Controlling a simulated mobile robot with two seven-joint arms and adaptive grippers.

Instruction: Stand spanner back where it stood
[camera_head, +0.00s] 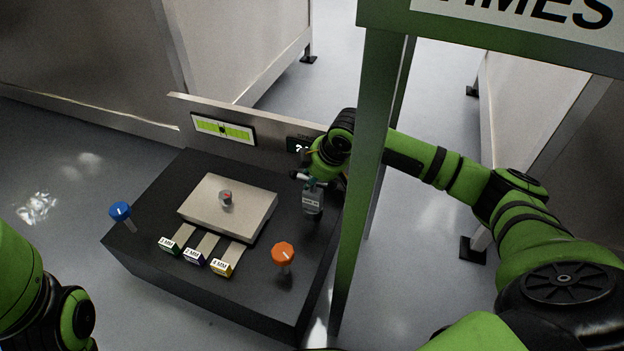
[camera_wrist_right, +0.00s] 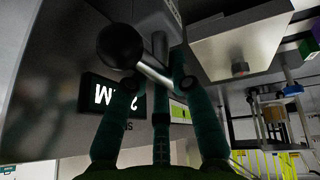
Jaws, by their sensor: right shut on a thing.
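A grey upright piece with a white label (camera_head: 313,201), which I take for the spanner, is at the right side of the black bench top. A pale crossbar shows at its upper end. In the right wrist view the gripper's dark fingers (camera_wrist_right: 165,95) are closed around a pale bar (camera_wrist_right: 153,73) with a black ball end (camera_wrist_right: 119,46). I cannot tell whether the spanner's foot touches the bench. My left arm shows at lower left; its gripper is out of view.
The black bench (camera_head: 150,254) carries a pale raised plate (camera_head: 250,205), three labelled blocks (camera_head: 195,257), a blue knob (camera_head: 120,211) and an orange knob (camera_head: 283,253). A back panel (camera_head: 270,133) holds a green gauge strip (camera_head: 223,129) and a dark sign (camera_head: 298,144). A green post (camera_head: 362,190) stands close right.

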